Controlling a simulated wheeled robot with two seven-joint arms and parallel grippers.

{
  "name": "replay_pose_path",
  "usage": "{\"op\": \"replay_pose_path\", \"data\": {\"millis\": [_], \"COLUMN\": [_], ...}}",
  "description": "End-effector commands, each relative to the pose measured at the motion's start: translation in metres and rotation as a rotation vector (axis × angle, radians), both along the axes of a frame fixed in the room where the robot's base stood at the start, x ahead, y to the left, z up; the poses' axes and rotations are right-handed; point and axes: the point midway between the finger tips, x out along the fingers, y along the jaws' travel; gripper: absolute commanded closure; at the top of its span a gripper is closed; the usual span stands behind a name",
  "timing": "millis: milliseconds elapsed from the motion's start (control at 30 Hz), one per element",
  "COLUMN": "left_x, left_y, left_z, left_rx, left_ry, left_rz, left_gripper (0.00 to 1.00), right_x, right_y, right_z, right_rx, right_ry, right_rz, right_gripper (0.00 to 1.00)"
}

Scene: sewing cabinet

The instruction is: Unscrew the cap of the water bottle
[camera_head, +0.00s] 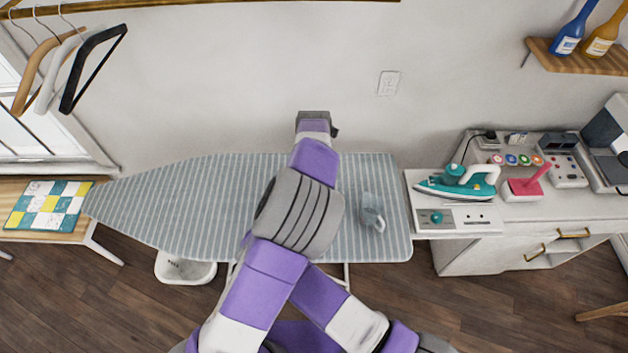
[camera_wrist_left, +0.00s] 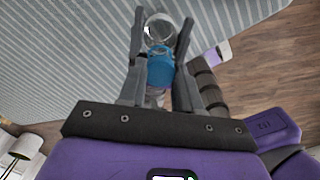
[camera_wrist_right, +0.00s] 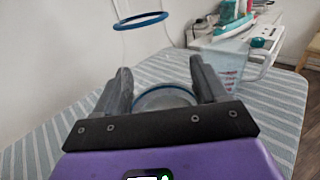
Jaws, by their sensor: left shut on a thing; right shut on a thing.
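In the left wrist view, my left gripper (camera_wrist_left: 163,17) has its fingers on either side of a bright blue cap (camera_wrist_left: 160,68). A clear rounded part shows beyond the cap, between the fingertips. In the right wrist view, my right gripper (camera_wrist_right: 160,68) is closed around the clear body of the water bottle (camera_wrist_right: 165,97). A blue ring is around it between the fingers, and another blue ring shows farther up. Much of the transparent body is hard to make out. In the head view my arms hide the bottle, and the exact finger contact is not clear.
The striped ironing board (camera_head: 205,205) lies below my arms. A clear jug (camera_head: 372,212) stands on its right part. A teal iron (camera_head: 460,182) sits on the white counter to the right. The left part of the board is clear.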

Motion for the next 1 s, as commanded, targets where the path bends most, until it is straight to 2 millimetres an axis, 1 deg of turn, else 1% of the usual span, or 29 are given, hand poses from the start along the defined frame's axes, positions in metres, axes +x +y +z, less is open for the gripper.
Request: {"op": "replay_pose_path", "data": {"millis": [133,233,433,533,733,767,933,1000], "left_x": [0.000,0.000,0.001,0.000,0.000,0.000,0.000,0.000], "left_y": [0.000,0.000,-0.001,0.000,0.000,0.000,0.000,0.000], "left_z": [0.000,0.005,0.030,0.039,0.040,0.040,0.040,0.040], "left_rx": [0.000,-0.001,-0.003,0.000,0.001,0.001,0.001,0.001], "left_ry": [0.000,-0.001,-0.003,0.000,0.001,0.001,0.001,0.001], "left_rz": [0.000,-0.001,-0.001,-0.002,-0.001,-0.001,-0.001,0.000], "left_gripper": [1.00,1.00,1.00,1.00,1.00,1.00,1.00,1.00], "right_x": [0.000,0.000,0.000,0.000,0.000,0.000,0.000,0.000], "right_y": [0.000,0.000,0.000,0.000,0.000,0.000,0.000,0.000], "right_z": [0.001,0.001,0.001,0.001,0.001,0.001,0.001,0.001], "right_rx": [-0.001,-0.001,-0.001,-0.001,-0.001,-0.001,0.000,0.000], "right_ry": [-0.002,-0.002,-0.002,-0.002,-0.002,-0.002,-0.001,-0.001], "right_rz": [0.000,0.000,0.000,0.000,0.000,0.000,0.000,0.000], "right_gripper": [1.00,1.00,1.00,1.00,1.00,0.27,0.01,0.00]}}
